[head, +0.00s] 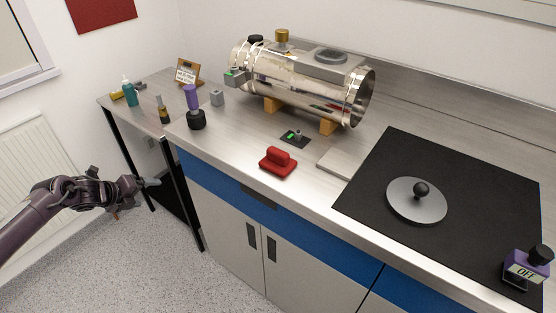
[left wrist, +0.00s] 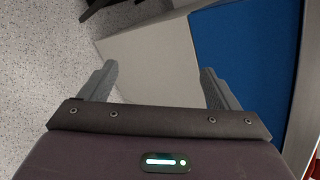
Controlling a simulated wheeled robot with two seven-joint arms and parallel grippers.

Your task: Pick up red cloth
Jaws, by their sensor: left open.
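The red cloth (head: 278,162) lies folded on the counter near its front edge, in the middle of the head view. My left gripper (head: 152,182) is at the left of the head view, in front of the counter and lower than its top, well apart from the cloth. In the left wrist view its two fingers (left wrist: 160,85) are spread with nothing between them. Past them that view shows a cabinet front and the floor. My right gripper is in neither view.
A metal chamber (head: 300,80) stands on wooden blocks behind the cloth. A small black device (head: 295,139) and a pale plate (head: 341,162) are close to the cloth. A black mat (head: 460,175) with a grey lid (head: 416,201) lies right. A purple-topped bottle (head: 193,105) stands left.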

